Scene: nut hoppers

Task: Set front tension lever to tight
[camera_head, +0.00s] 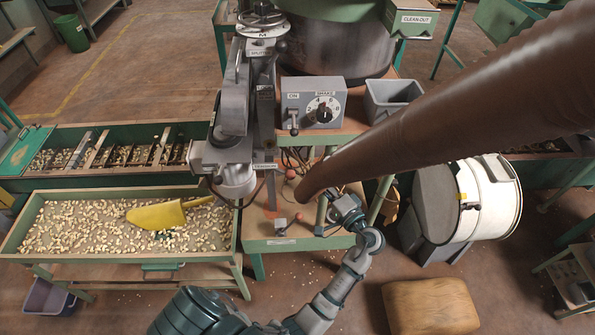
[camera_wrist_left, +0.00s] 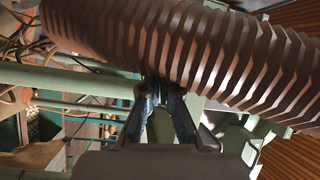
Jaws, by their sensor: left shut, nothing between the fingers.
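A small lever with a red knob (camera_head: 298,217) stands near the front edge of the green-framed stand, beside a small grey block (camera_head: 280,224). The label (camera_head: 282,241) in front of it is too small to read. Another red knob (camera_head: 290,174) sits farther back, near a label reading TENSION (camera_head: 264,167). I cannot tell for certain which is the front tension lever. My left gripper (camera_head: 330,203) is shut and empty, to the right of the front knob and beside the hose's lower end. The left wrist view shows its fingers (camera_wrist_left: 163,95) just below the hose; no lever is clear there.
A thick brown hose (camera_head: 450,105) crosses above the stand; its ribs fill the top of the left wrist view (camera_wrist_left: 190,45). A grey control box (camera_head: 314,104) stands behind. A nut tray (camera_head: 20,232) with a yellow scoop (camera_head: 157,214) is left; a white drum (camera_head: 485,200) is right.

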